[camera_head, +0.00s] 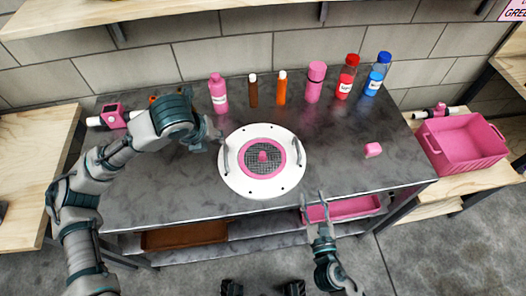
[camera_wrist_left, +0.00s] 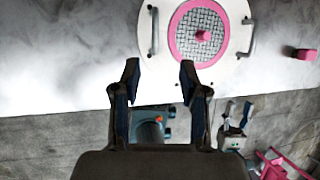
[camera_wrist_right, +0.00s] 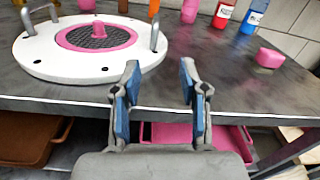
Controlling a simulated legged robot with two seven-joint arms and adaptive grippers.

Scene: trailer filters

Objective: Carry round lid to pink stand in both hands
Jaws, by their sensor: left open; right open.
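The round lid (camera_head: 240,181) is a white disc with a pink ring, a grey mesh centre, a pink knob and two upright metal handles. It lies flat on the dark metal table (camera_head: 350,178). In the left wrist view the lid (camera_wrist_left: 205,73) is beyond my open fingers. My left gripper (camera_head: 213,141) is open and empty, just left of the lid. My right gripper (camera_head: 315,196) is open and empty at the table's front edge, right of the lid. The lid also shows in the right wrist view (camera_wrist_right: 60,70). I cannot make out a pink stand for certain.
Several bottles, including a pink bottle (camera_head: 218,95) and a red bottle (camera_head: 347,78), line the table's back. A small pink block (camera_head: 373,150) lies to the right. A pink crate (camera_head: 462,160) stands on the right bench. A pink tray (camera_head: 345,208) and a brown tray (camera_head: 185,236) sit below.

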